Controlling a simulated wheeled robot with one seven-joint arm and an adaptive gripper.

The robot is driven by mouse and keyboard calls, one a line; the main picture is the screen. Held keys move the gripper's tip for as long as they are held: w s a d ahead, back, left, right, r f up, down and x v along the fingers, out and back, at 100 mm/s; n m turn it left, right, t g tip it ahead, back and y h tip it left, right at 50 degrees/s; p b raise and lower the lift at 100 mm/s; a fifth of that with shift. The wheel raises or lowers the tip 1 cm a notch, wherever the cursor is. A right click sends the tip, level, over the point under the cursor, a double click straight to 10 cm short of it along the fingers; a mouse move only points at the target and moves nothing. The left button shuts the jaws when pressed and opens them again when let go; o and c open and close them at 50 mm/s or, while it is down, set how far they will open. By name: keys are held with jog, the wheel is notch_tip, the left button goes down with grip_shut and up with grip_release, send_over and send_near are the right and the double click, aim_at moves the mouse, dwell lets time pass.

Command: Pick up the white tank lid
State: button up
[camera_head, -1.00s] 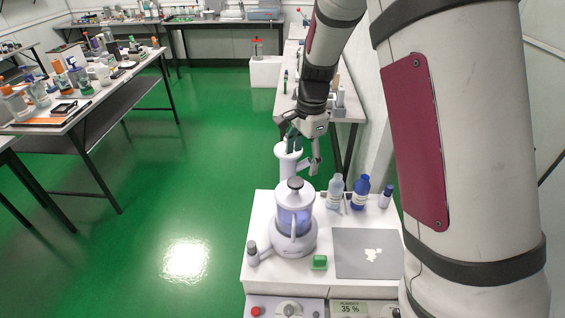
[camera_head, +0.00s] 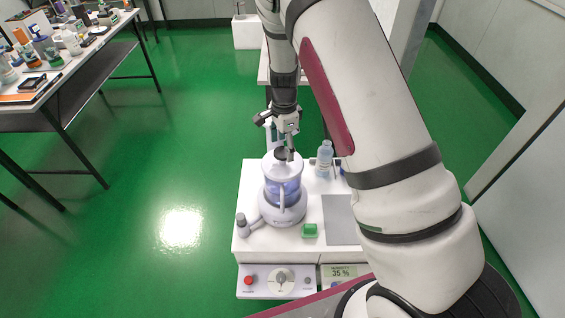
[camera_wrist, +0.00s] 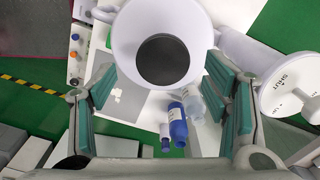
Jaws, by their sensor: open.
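The white tank lid (camera_head: 283,167) sits on top of the bluish clear tank (camera_head: 283,192) of a white appliance (camera_head: 279,214) on a white cabinet. It has a dark round knob (camera_head: 281,154). In the wrist view the lid (camera_wrist: 125,35) is a large white disc with the dark knob (camera_wrist: 163,61) at its centre. My gripper (camera_head: 284,143) is above and just behind the lid in the head view. In the wrist view my gripper (camera_wrist: 163,90) is open, its green-padded fingers wide apart on both sides of the knob, nothing between them held. Whether they touch the lid is unclear.
A pale blue bottle (camera_head: 324,160) stands right of the appliance; a blue-labelled bottle (camera_wrist: 177,125) shows in the wrist view. A white part marked "SHUT" (camera_wrist: 285,80) is close to the right finger. A green block (camera_head: 310,230) and grey mat (camera_head: 341,220) lie in front.

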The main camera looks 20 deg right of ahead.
aim_at(283, 152)
notch_tip(283, 152, down, 5)
jog(key=shift+w+a+f, duration=0.1)
jog(key=shift+w+a, duration=0.05)
jog(key=c, duration=1.3)
